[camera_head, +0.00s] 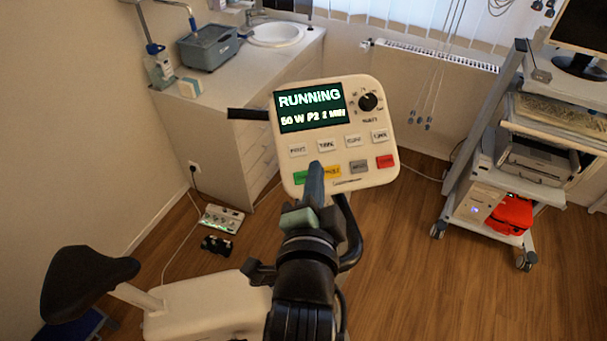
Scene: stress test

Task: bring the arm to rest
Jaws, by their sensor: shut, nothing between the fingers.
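My gripper (315,168) is shut and empty. It points up and away from me in the middle of the view, with its tip in front of the lower left part of a white control panel. The panel (337,137) belongs to an exercise bike, and its screen (309,107) reads "RUNNING" and "50 W P2 2 MIN". A dark knob (368,102) sits at the panel's upper right. Green, yellow, grey and red (384,161) buttons line its lower edge. My gripper partly covers the area between the green (300,177) and yellow (331,171) buttons. I cannot tell whether the tip touches the panel.
The bike's black saddle (88,281) is at lower left, and its black handlebar (352,235) curves beside my arm. A counter with a sink (275,34) stands behind. A wheeled cart (470,160) is at right. A small white device (222,219) lies on the floor.

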